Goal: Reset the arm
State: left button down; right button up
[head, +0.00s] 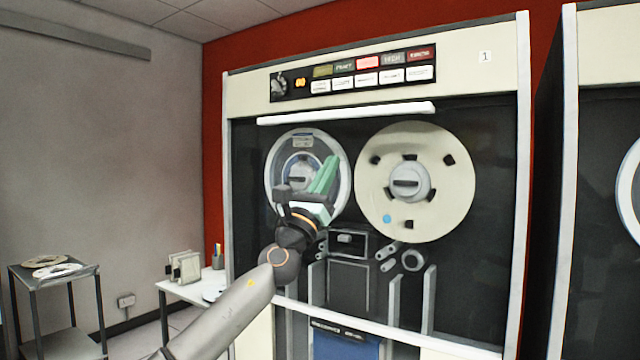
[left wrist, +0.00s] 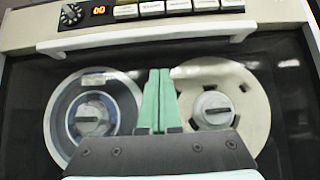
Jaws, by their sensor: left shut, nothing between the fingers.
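My left arm reaches up from the bottom of the head view. My left gripper (head: 329,172) has green fingers and is raised in front of the tape drive cabinet (head: 527,200), overlapping the right part of the left reel. In the left wrist view the green fingers (left wrist: 158,98) are together with nothing between them. They point up between the two reels. The left reel (head: 281,160) is clear and grey with a blue-white ring. The right reel (head: 440,190) is cream with a blue dot. Whether the fingers touch the cabinet cannot be told. My right gripper is not in view.
A control panel (head: 352,73) with lit buttons and a white bar (head: 346,113) are above the reels. A second cabinet (head: 570,200) stands at the right. At the left are a white table (head: 178,290) and a dark stand (head: 30,279) with reels on it.

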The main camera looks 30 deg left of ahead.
pick_arm(q)
jog(key=s+d+f+n+g, duration=0.2)
jog(key=d+f+n+g, duration=0.3)
jog(key=f, duration=1.1)
jog(key=s+d+f+n+g, duration=0.15)
jog(key=f+n, duration=0.45)
jog(key=f, duration=1)
jog(key=s+d+f+n+g, duration=0.25)
jog(key=d+f+n, duration=0.3)
jog(key=f, duration=1.05)
jog(key=s+d+f+n+g+h, duration=0.1)
jog(key=s+d+f+n+g, duration=0.15)
jog(key=s+f+n, duration=0.4)
jog(key=s+d+f+n+g, duration=0.1)
jog(key=s+f+n+g, duration=0.2)
jog(key=s+f, duration=0.6)
jog(key=s+d+f+n+g, duration=0.1)
jog(key=s+f+n+g, duration=0.2)
jog(key=s+f+n, duration=0.5)
jog(key=s+f, duration=0.3)
jog(key=s, duration=0.4)
jog(key=shift+d+f+n, duration=0.2)
jog(key=shift+n, duration=0.1)
jog(key=shift+d, duration=0.1)
